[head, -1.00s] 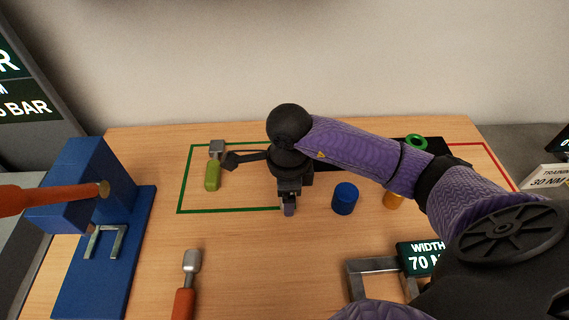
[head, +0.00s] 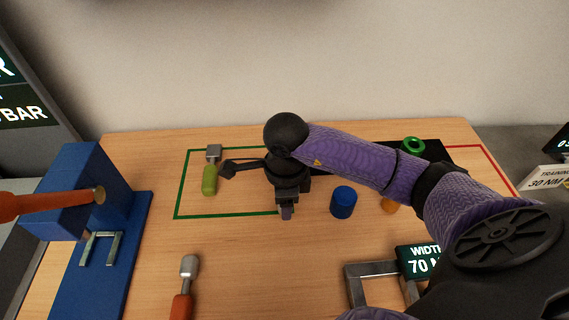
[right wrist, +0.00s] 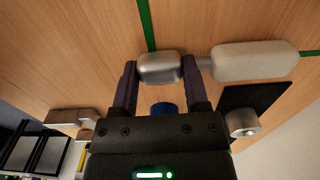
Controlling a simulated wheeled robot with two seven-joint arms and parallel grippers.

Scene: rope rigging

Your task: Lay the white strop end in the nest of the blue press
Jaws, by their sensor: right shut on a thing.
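My right gripper (head: 287,213) is low over the table, by the front edge of the green outline. In the right wrist view its fingers (right wrist: 160,82) are shut on the silver ferrule (right wrist: 160,67) of the white strop end (right wrist: 255,60), whose white body sticks out to the right. In the head view the white strop end is hidden behind my right arm and gripper. The blue press (head: 85,180) stands at the far left, well apart from the gripper. A grey U-shaped metal piece, seemingly its nest (head: 101,248), sits on the blue base. My left gripper is out of view.
A green-handled strop end (head: 210,179) lies inside the green outline; a red-orange one (head: 185,290) lies at the front. An orange bar with a brass tip (head: 50,203) crosses the press. A blue cylinder (head: 343,202) stands right of the gripper. A metal frame (head: 357,292) stands front right.

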